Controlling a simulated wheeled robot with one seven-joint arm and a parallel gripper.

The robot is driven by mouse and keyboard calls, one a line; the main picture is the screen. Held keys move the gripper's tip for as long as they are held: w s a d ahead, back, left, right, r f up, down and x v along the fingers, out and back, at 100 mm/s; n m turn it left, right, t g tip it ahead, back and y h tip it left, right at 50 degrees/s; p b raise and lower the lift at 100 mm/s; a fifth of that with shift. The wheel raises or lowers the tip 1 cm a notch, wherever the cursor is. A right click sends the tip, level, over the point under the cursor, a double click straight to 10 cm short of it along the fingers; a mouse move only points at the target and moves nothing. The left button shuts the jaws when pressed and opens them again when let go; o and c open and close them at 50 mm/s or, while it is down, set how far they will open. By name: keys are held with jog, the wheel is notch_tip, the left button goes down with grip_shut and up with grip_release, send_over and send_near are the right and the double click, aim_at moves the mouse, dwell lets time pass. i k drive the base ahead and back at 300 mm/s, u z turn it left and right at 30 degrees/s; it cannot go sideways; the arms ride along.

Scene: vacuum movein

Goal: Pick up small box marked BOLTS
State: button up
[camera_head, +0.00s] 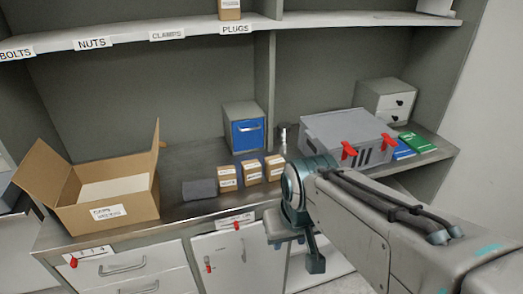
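Three small brown cardboard boxes with white labels stand in a row on the worktop: a left one (227,179), a middle one (251,172) and a right one (274,168). Their labels are too small to read, so I cannot tell which is marked BOLTS. Another small box (230,9) stands on the upper shelf above the PLUGS label. My gripper (298,254) hangs in front of the worktop's front edge, to the right of and nearer than the row. It is apart from the boxes. One dark finger shows clearly; the other is unclear, and I see nothing held.
A large open carton (105,212) stands left on the worktop (195,209). A dark grey block (199,189) lies left of the row. A blue-fronted drawer box (243,127) stands behind it. A grey case (345,137) with red latches sits right. The shelf edge (200,30) overhangs, labelled BOLTS, NUTS, CLAMPS, PLUGS.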

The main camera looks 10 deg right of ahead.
aim_at(251, 170)
jog(key=k, duration=0.65)
jog(key=u, duration=0.6)
jog(key=i, duration=1.3)
jog(key=z, duration=0.5)
